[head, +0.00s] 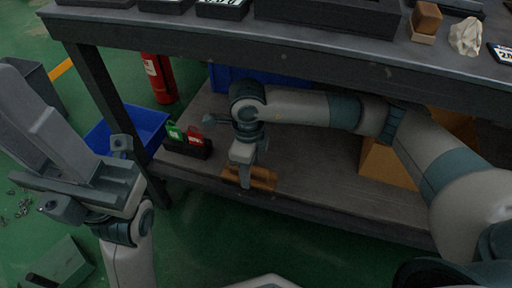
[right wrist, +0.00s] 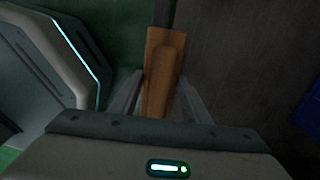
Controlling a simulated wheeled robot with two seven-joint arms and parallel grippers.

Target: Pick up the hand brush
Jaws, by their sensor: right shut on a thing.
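The hand brush (head: 264,176) is brown wood and lies at the front edge of the bench's lower shelf. It also shows in the right wrist view (right wrist: 163,70), a long block with a raised rounded handle, lying lengthwise between the fingers. My right gripper (head: 246,182) points down over the brush and is shut on it. Its fingers stand on both sides of the wood in the right wrist view (right wrist: 161,102). Bristles are hidden.
The lower shelf (head: 315,185) is mostly bare right of the brush. A black caddy with green and red bottles (head: 190,147) stands left of my right gripper. The benchtop (head: 300,45) overhangs. A blue bin (head: 154,124), fire extinguisher (head: 158,78) and cardboard box (head: 385,165) are nearby.

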